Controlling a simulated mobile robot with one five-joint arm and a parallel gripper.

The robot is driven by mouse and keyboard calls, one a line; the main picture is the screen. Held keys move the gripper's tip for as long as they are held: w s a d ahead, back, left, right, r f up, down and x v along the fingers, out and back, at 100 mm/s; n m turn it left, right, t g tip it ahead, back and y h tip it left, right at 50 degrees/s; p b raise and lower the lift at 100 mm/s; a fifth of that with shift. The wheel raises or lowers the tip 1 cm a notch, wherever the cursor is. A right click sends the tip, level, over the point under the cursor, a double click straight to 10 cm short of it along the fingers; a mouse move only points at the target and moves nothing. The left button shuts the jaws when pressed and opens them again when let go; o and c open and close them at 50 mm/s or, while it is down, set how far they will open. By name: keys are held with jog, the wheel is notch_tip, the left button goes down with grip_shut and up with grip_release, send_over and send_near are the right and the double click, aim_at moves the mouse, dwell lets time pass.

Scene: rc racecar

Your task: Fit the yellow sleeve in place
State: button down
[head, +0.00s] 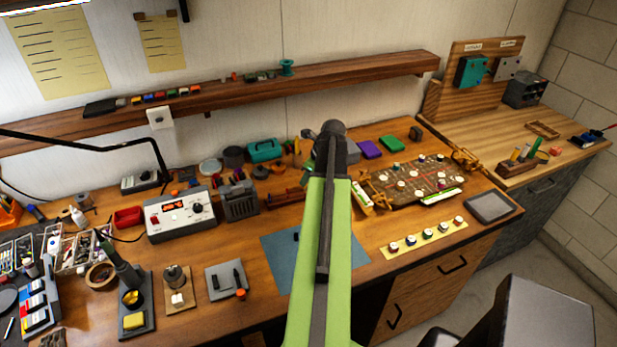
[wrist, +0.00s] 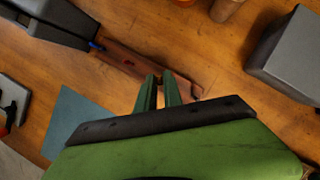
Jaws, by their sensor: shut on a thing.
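My gripper (wrist: 159,82) shows in the wrist view as two green fingers, close together, over a brown wooden rack (wrist: 130,64). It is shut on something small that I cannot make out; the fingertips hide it. In the head view my green arm hides the fingers. I cannot pick out the yellow sleeve for certain in either view. The wooden rack (head: 287,196) lies left of my arm in the head view. A blue mat (head: 279,262) lies on the workbench below it and also shows in the wrist view (wrist: 78,118).
A grey box (head: 240,201) and a power supply (head: 180,214) stand left of the rack. A wooden board with round pieces (head: 430,197), a yellow strip with several small parts (head: 424,240) and a grey tray (head: 489,207) lie right of my arm. The back is crowded.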

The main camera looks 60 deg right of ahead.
jog(key=shift+f+b, duration=1.35)
jog(key=shift+f, duration=0.15)
jog(key=c, duration=1.4)
grip_release()
jog(key=shift+o, duration=2)
jog(key=shift+r, duration=0.1)
